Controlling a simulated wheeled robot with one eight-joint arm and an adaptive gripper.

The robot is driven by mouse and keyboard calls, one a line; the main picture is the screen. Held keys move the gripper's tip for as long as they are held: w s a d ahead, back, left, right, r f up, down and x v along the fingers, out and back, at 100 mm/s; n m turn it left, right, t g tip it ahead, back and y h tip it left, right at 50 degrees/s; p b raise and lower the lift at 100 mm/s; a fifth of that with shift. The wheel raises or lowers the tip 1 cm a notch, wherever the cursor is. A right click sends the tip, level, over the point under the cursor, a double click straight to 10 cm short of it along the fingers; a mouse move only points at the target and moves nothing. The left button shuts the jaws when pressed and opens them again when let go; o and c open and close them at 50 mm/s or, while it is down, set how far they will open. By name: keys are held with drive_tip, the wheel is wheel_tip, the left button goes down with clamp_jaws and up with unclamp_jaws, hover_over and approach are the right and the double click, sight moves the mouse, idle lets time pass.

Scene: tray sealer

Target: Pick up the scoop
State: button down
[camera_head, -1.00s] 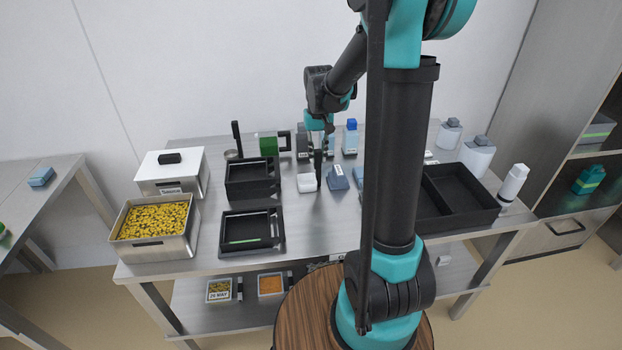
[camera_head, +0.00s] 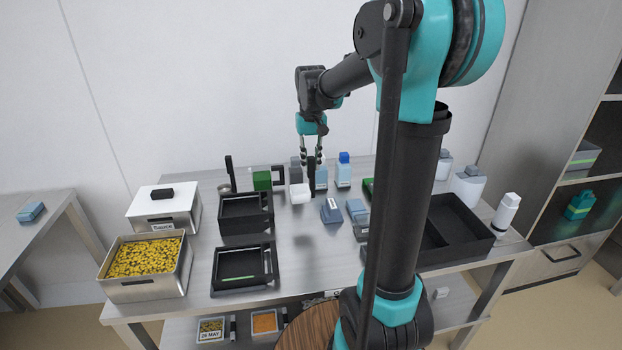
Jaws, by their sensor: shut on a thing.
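The scoop (camera_head: 299,193) has a small white bowl and a dark upright handle. It is near the back middle of the table in the head view. My gripper (camera_head: 311,160) points down and is shut on the dark handle, with the white bowl hanging below and to the left of the fingers. The bowl appears clear of the tabletop. The fingertips' exact contact with the handle is small and partly hidden against the bottles behind.
Black trays (camera_head: 243,266) stand to the left, beside a steel pan of yellow pieces (camera_head: 187,262) and a lidded box (camera_head: 163,210). Blue-grey blocks (camera_head: 331,211) lie to the right. Bottles (camera_head: 343,172) stand behind. The table's front middle (camera_head: 310,265) is clear.

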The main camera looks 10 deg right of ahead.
wheel_tip(320, 180, up, 10)
drive_tip(key=shift+r, duration=0.1)
idle(0.9)
